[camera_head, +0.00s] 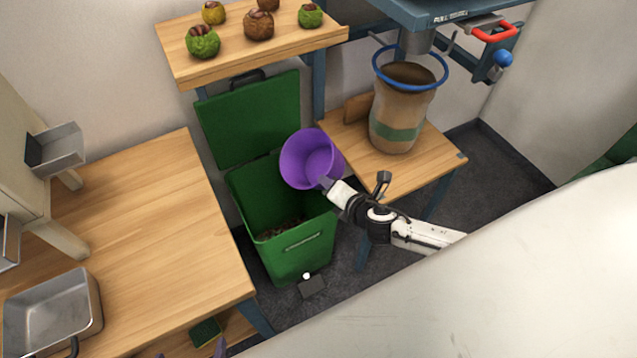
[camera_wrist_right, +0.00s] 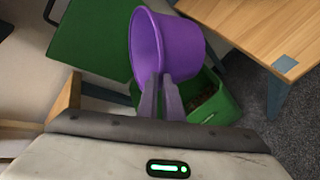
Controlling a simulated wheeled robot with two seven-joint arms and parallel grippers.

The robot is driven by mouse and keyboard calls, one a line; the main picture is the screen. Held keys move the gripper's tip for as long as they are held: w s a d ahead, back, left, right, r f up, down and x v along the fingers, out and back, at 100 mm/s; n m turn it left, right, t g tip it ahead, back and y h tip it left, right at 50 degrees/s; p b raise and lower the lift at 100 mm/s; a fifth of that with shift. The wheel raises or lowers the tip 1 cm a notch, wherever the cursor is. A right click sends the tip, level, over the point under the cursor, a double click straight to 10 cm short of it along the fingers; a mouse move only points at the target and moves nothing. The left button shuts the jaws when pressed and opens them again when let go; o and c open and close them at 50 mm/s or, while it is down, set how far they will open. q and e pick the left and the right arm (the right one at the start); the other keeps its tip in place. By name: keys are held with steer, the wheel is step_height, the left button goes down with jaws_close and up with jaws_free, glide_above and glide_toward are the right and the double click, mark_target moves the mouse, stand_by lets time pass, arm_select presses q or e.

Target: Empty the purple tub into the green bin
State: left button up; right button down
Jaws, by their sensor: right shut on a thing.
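The purple tub (camera_head: 311,160) is held tilted above the green bin (camera_head: 300,252), its open mouth facing left and toward the head camera. The inside that shows looks empty. My right gripper (camera_head: 327,184) is shut on the tub's rim. In the right wrist view the tub (camera_wrist_right: 182,45) hangs in front of the gripper fingers (camera_wrist_right: 162,95), partly over the bin (camera_wrist_right: 215,100). The bin's lid (camera_head: 252,118) is open and leans back. Dark brown bits lie at the bottom of the bin. My left gripper does not show clearly.
A wooden table (camera_head: 140,235) with a metal pan (camera_head: 52,312) stands left. A wooden shelf (camera_head: 255,45) with several chestnut husk balls is behind the bin. A brown sack (camera_head: 398,115) with a blue ring stands on a small table (camera_head: 420,165) at right.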

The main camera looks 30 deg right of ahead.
steer(key=shift+w+d+r+m+y, duration=0.2)
steer(key=shift+d+r+m+y, duration=0.3)
steer(key=shift+d+m+y, duration=0.4)
steer(key=s+a+r+m+y, duration=0.2)
steer(key=s+r, duration=0.3)
steer(key=r, duration=0.3)
steer(key=shift+s+a+y, duration=0.15)
steer(key=shift+a+y, duration=0.05)
steer(key=shift+y, duration=0.2)
steer(key=shift+r, duration=0.1)
